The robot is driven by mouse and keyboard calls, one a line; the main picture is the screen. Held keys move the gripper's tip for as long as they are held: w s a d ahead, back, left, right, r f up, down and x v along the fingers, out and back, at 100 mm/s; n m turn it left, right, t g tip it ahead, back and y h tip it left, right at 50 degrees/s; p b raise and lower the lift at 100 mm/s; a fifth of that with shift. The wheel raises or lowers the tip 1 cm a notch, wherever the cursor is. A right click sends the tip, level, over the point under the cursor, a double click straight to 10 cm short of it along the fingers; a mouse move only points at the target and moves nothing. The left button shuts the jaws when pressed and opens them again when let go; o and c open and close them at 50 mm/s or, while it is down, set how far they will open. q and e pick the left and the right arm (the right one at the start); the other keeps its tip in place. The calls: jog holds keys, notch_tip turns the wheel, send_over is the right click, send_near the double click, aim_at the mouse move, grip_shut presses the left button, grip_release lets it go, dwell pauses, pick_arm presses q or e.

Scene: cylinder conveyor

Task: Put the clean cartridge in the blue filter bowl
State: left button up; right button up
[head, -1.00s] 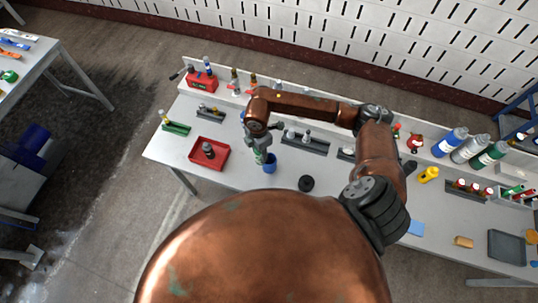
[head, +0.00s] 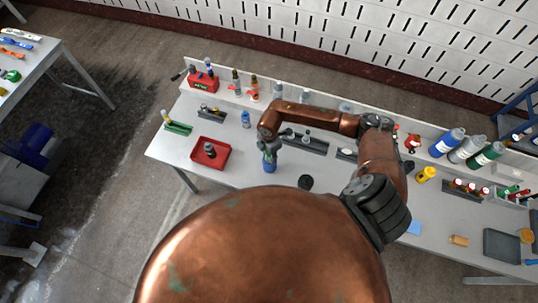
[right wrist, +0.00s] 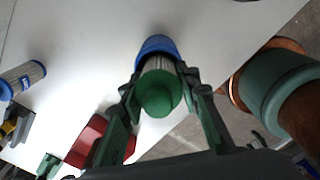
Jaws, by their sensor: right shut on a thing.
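My right gripper (head: 269,152) is over the blue filter bowl (head: 269,168) on the bench. In the right wrist view the gripper (right wrist: 160,95) is shut on a cartridge (right wrist: 159,95) with a green end cap and pale pleated sides. The far end of this cartridge overlaps the blue bowl's rim (right wrist: 157,45); it appears to be at or inside the mouth, but its depth is hidden. A second cartridge with a blue cap (head: 245,118) stands farther back; its pleats look greyer in the right wrist view (right wrist: 22,80). My left gripper is not in view.
A red tray (head: 224,163) holding a dark round part lies left of the bowl. A black round part (head: 305,183) lies to its right. Dark racks (head: 311,147) stand behind. A green holder (head: 178,129) is at the far left. Bench between bowl and tray is clear.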

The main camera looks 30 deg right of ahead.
jog(key=shift+f, duration=0.1)
jog(key=shift+f, duration=0.3)
jog(key=shift+s+f+b, duration=0.25)
jog(key=shift+b, duration=0.1)
jog(key=o, duration=1.2)
jog(key=shift+w+f, duration=0.1)
jog(key=shift+f, duration=0.1)
jog(key=shift+o, duration=0.2)
jog(key=shift+r, duration=0.15)
jog(key=shift+r, duration=0.3)
notch_tip(320, 180, up, 13)
jog(key=shift+w+f+b, duration=0.1)
jog(key=shift+w+b, duration=0.05)
jog(key=shift+b, duration=0.65)
